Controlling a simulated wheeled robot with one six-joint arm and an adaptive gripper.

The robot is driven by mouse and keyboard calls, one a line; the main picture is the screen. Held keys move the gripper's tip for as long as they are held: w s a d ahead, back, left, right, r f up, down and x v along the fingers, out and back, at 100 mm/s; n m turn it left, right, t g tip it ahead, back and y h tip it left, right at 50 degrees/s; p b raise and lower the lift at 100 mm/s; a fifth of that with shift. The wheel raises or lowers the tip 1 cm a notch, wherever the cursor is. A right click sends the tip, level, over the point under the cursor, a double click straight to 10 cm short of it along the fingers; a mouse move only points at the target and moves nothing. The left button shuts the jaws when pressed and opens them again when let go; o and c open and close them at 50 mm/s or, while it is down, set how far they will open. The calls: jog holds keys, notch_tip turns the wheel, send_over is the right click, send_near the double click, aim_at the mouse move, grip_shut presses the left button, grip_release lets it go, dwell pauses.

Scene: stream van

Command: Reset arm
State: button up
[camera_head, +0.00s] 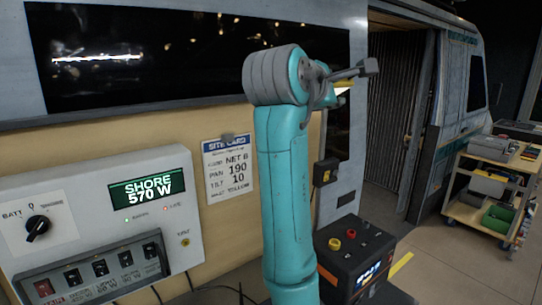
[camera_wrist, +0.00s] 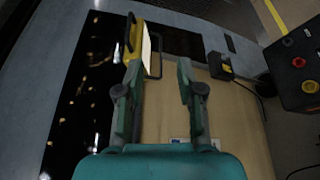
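My teal arm stands raised in the middle of the head view. My gripper (camera_head: 362,70) is at its top, pointing right in front of the van's side. In the wrist view, the two fingers of my gripper (camera_wrist: 159,68) are spread apart, with a gap between them and nothing visibly clasped. A yellow item with a bright white face and dark handle (camera_wrist: 136,38) shows beyond the left fingertip. I cannot tell whether they touch. In the head view, only a small yellow edge of it (camera_head: 344,88) shows behind the gripper.
A power panel (camera_head: 90,185) reads "SHORE 570 W" at the left. A site card (camera_head: 229,170) hangs beside it. A black box with red and yellow knobs (camera_head: 352,255) stands right of my arm. A loaded cart (camera_head: 460,212) stands far right.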

notch_tip(320, 180, down, 39)
jog(key=s+d+t+y, duration=0.2)
jog(key=y, duration=0.2)
jog(key=s+f+m+y, duration=0.1)
jog(key=s+f, duration=0.5)
jog(key=s+d+f+m+y, duration=0.1)
jog(key=s+f, duration=0.5)
jog(key=s+f+m+y, duration=0.1)
jog(key=s+f, duration=0.4)
jog(key=f, duration=0.2)
jog(key=shift+s+d+m+y, duration=0.2)
jog(key=shift+s+m+y, duration=0.1)
jog(key=shift+s+y, duration=0.1)
jog(key=s+d+f+m+y, duration=0.1)
jog(key=s+f+m, duration=0.15)
jog(key=s, duration=0.95)
jog(key=s+d+f+m+y, duration=0.15)
jog(key=s+m, duration=0.25)
jog(key=s, duration=0.9)
jog(key=s+r+m, duration=0.2)
jog(key=s+m, duration=0.1)
jog(key=s, duration=0.3)
jog(key=s+r+m+h, duration=0.1)
jog(key=s+r+m, duration=0.2)
jog(key=s, duration=0.3)
jog(key=shift+s+r+g, duration=0.25)
jog(key=shift+r+g, duration=0.1)
jog(key=shift+g, duration=0.05)
